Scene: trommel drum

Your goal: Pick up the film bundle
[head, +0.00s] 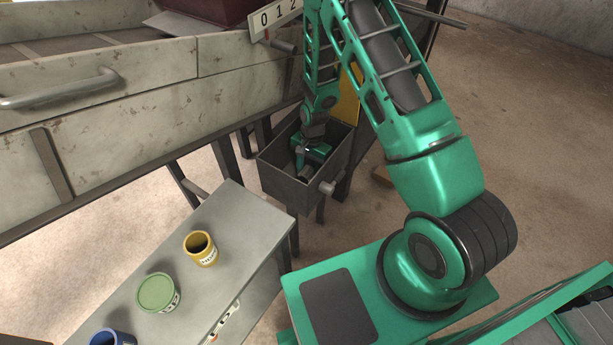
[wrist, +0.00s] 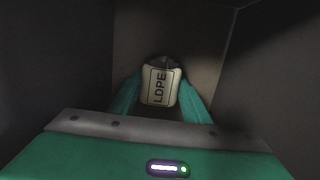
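The film bundle (wrist: 161,88) is a small pale block with a black-framed LDPE label, seen in the wrist view with dark material at its far end. It is inside a grey metal bin (head: 281,182). My gripper (head: 304,165) reaches down into this bin. In the wrist view, the green fingers of my gripper (wrist: 160,100) stand apart, one on each side of the bundle, with no clear gap to it. I cannot tell whether they press on it. In the head view my gripper and the bin wall mostly hide the bundle.
The bin's walls (wrist: 65,65) rise close around my gripper. A grey bench (head: 205,245) stands to the left with a yellow can (head: 201,249), a green can (head: 157,293) and a blue can (head: 112,338). The large trommel frame (head: 150,95) is behind.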

